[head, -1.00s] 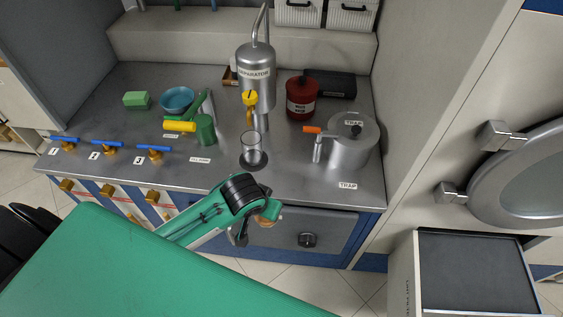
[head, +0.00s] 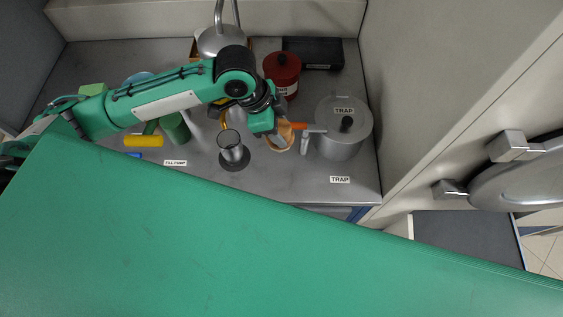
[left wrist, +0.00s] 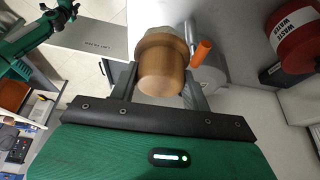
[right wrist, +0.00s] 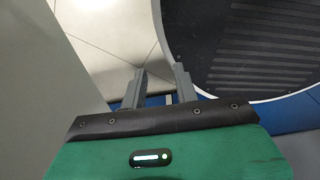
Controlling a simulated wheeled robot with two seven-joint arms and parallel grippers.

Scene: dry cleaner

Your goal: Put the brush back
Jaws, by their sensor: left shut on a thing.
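My left gripper (head: 279,135) is shut on a brush with a round wooden body (left wrist: 160,72). The brush also shows in the head view (head: 288,134), partly hidden by the gripper, above the counter between the glass cup and the trap pot. In the left wrist view the wooden end faces the camera between the two fingers. A paler part shows behind it; bristles cannot be made out. My right gripper (right wrist: 160,75) is open and empty in the right wrist view, and is not seen in the head view.
A clear cup (head: 230,146) stands on a dark disc left of the brush. The trap pot (head: 345,140), with an orange-handled tap (head: 300,126), is close on the right. A red waste can (head: 282,72) stands behind. Bare counter (head: 290,180) lies in front.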

